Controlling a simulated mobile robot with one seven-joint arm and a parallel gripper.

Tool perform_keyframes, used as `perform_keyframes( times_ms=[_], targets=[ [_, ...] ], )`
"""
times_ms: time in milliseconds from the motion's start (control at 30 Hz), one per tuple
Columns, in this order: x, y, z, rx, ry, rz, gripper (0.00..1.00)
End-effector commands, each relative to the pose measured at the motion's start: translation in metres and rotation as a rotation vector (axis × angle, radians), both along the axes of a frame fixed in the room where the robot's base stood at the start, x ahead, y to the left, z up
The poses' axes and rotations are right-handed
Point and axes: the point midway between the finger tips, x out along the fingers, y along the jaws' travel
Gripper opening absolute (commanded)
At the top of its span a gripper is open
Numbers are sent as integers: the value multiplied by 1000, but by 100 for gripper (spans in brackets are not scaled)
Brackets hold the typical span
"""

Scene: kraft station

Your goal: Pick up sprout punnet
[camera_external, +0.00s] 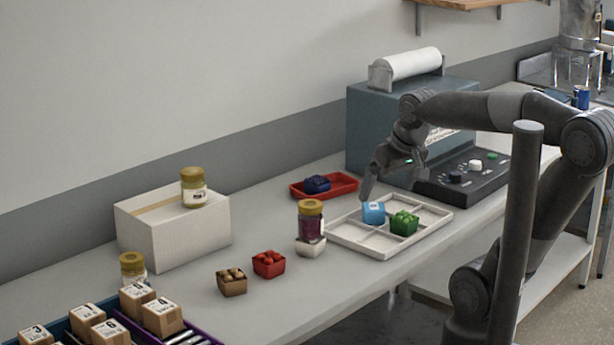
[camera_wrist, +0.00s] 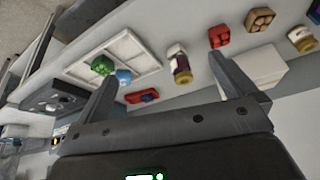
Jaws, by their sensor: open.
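The sprout punnet (camera_external: 404,222) is a small green tub with round green tops. It sits in a right-hand compartment of the white divided tray (camera_external: 352,240). It also shows in the wrist view (camera_wrist: 103,66), by the left finger's tip. A light blue item (camera_external: 374,213) is in the tray just left of it. My gripper (camera_external: 388,190) is above the back of the tray, higher than the punnet and apart from it. In the wrist view my gripper (camera_wrist: 168,75) has its fingers wide apart with nothing between them held.
A red tray (camera_external: 345,188) with a dark blue punnet lies behind. A dark jar (camera_external: 311,222) on a white block, a red punnet (camera_external: 268,264) and a brown punnet (camera_external: 232,282) stand left. A teal machine (camera_external: 370,130) with a button panel (camera_external: 470,185) stands behind right.

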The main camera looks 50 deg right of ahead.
Motion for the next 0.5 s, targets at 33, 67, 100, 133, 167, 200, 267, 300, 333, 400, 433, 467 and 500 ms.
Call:
perform_keyframes(
  times_ms=[33, 67, 100, 133, 167, 200, 267, 300, 333, 400, 433, 467, 500],
  targets=[
    [-10, 8, -3, -8, -21, 64, 100],
    [-15, 11, -5, -14, -32, 97, 100],
    [-20, 15, -8, -20, -42, 136, 100],
    [-24, 17, -10, -23, -50, 160, 100],
    [-27, 19, -11, -26, -57, 182, 100],
    [-30, 21, -13, -29, -64, 204, 100],
    [-33, 23, -15, -34, -72, 229, 100],
    [-34, 24, -16, -35, -74, 239, 100],
    [-35, 24, -16, -35, -75, 243, 100],
    [-35, 25, -17, -36, -76, 248, 98],
    [-35, 25, -17, -36, -76, 248, 95],
    [-35, 25, -17, -36, -76, 247, 93],
    [-35, 25, -17, -37, -76, 247, 89]
  ],
)
